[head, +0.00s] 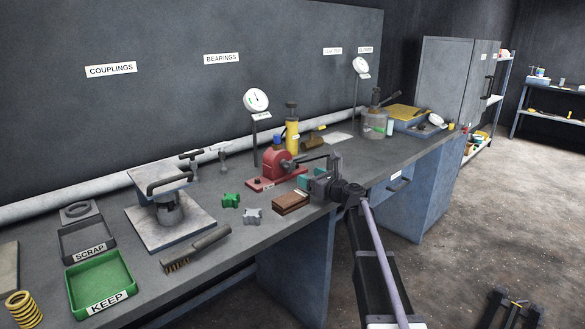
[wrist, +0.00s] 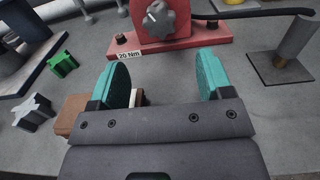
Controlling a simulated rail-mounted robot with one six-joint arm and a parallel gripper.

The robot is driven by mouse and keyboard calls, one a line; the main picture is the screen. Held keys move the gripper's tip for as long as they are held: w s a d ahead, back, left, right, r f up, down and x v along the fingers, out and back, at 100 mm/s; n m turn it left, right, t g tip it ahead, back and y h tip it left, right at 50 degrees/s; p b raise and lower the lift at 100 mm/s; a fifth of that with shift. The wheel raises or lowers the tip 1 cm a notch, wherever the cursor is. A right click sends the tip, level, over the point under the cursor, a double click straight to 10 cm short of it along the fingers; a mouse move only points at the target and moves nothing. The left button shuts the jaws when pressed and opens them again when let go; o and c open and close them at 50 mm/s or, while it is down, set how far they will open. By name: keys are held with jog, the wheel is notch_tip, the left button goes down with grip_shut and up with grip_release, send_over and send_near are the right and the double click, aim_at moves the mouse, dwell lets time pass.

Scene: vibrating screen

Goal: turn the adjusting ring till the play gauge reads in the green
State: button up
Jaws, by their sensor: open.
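A red bearing housing (head: 273,162) stands on a red base on the bench; it also shows at the top of the wrist view (wrist: 150,40), with a "20 Nm" label on its base. A grey lobed knob, which looks like the adjusting ring (wrist: 158,18), sits on its front face. A round white dial gauge (head: 256,101) stands on a post behind the housing; its needle is too small to read. My gripper (wrist: 162,62) is open and empty, with teal finger pads apart, in front of the housing and ring, not touching them. It also shows in the head view (head: 305,182).
A brown block (head: 291,203) lies beside my gripper. A green lobed piece (head: 231,200) and a grey one (head: 253,216) lie to its left. A dark bar (wrist: 262,13) crosses right of the ring. A post on a square plate (wrist: 285,68) stands at right.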

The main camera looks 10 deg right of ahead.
aim_at(292, 168)
jog(key=x, duration=1)
jog(key=shift+w+a, duration=0.2)
jog(key=shift+c, duration=0.3)
jog(key=c, duration=0.8)
jog(key=shift+n, duration=0.8)
jog(key=o, duration=0.9)
jog(key=shift+c, duration=0.2)
